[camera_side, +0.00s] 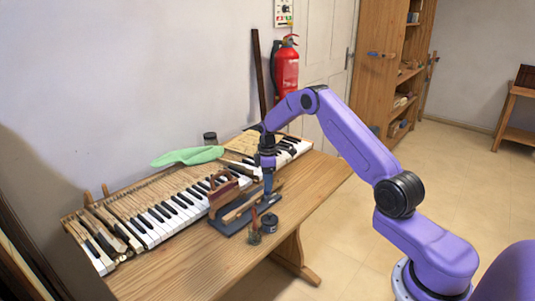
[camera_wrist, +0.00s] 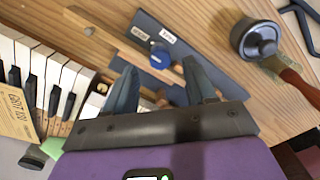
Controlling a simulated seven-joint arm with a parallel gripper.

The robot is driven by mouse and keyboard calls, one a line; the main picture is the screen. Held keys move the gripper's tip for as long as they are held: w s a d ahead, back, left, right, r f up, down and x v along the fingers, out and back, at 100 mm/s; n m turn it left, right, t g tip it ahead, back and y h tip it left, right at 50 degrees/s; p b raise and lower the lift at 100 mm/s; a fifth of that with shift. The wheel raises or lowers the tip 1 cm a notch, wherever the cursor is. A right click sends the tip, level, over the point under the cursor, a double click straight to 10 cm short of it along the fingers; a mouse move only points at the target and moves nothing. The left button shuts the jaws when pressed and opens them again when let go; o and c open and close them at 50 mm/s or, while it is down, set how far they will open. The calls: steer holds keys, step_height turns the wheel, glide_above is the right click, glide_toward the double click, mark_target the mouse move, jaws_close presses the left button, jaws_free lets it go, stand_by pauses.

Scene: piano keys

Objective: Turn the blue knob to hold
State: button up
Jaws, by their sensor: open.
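The blue knob (camera_wrist: 160,57) sits on a dark grey-blue plate (camera_wrist: 210,62) in the wrist view. A tan label (camera_wrist: 138,33) and a white label (camera_wrist: 167,37) lie beside it; their print is too small to read surely. My gripper (camera_wrist: 160,72) is open and empty, its two fingers pointing at the plate with the knob framed between and just beyond the tips. In the side view my gripper (camera_side: 268,190) points down over the right end of the plate (camera_side: 238,224). The knob cannot be made out there.
The piano keys (camera_side: 170,215) lie behind the plate. A dark round pot (camera_side: 269,222) stands near it and also shows in the wrist view (camera_wrist: 258,40), with a brush (camera_wrist: 293,80) close by. A green cloth (camera_side: 187,156) lies at the back. Bare wood (camera_side: 190,270) is in front.

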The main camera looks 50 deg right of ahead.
step_height(320, 180, up, 14)
stand_by(0.4)
steer(key=s+a+r+n, duration=0.1)
steer(key=s+a+r, duration=0.1)
steer(key=s+a, duration=0.45)
steer(key=s+a+r, duration=0.2)
steer(key=s+a, duration=0.1)
steer(key=a, duration=0.6)
steer(key=s+a+r+n, duration=0.1)
steer(key=s+a+r, duration=0.1)
steer(key=s+a, duration=0.45)
steer(key=s+a+f, duration=0.1)
steer(key=s, duration=1.2)
steer(key=s+a+f+n, duration=0.1)
steer(key=s, duration=1.2)
steer(key=shift+s+a, duration=0.25)
steer(key=shift+s, duration=0.1)
